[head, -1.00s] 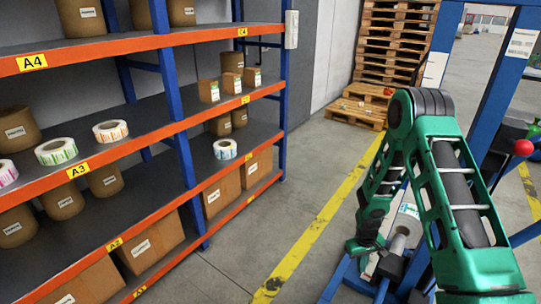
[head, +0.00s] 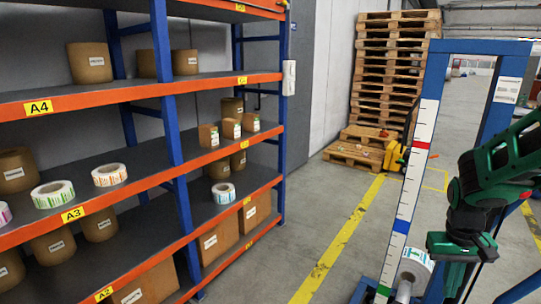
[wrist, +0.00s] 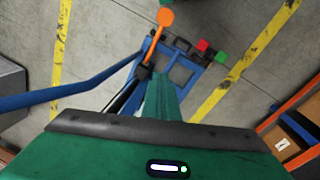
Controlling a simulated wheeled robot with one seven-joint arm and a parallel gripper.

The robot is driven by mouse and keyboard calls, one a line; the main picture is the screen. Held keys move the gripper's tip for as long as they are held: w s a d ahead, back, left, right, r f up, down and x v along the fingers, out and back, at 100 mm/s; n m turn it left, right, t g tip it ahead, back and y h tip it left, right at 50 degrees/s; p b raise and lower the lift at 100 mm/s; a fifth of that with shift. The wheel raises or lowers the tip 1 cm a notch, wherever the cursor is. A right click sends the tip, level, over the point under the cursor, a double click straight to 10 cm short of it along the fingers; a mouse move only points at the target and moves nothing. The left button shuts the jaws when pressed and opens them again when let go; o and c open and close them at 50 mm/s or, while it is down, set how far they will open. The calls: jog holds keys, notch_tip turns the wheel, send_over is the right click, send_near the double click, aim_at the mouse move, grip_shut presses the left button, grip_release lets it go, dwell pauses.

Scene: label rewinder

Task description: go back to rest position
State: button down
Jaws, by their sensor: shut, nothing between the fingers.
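My gripper (head: 456,272) is at the lower right of the head view, beside the blue label rewinder frame (head: 432,68). It points down, and its fingers are partly hard to make out there. In the wrist view, the green fingers (wrist: 163,96) are together with nothing between them. A white label roll (head: 416,264) sits low on the rewinder, left of my gripper and apart from it. My green and black arm comes in from the right edge.
A shelf rack (head: 158,86) on the left holds boxes and label rolls. A pallet stack (head: 395,75) stands at the back, with a yellow pallet truck (head: 393,157) near it. The grey floor between rack and rewinder is clear, with a yellow line (head: 345,235).

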jog(key=s+a+r+m, duration=0.1)
jog(key=s+r, duration=0.3)
jog(key=s, duration=0.4)
jog(key=s+a+r+m+y, duration=0.1)
jog(key=s+r+m, duration=0.1)
jog(key=s, duration=0.7)
jog(key=shift+s+a+r+y, duration=0.3)
jog(key=shift+a+r, duration=0.05)
jog(key=shift+r, duration=0.55)
jog(key=shift+w+f, duration=0.25)
jog(key=shift+w, duration=0.4)
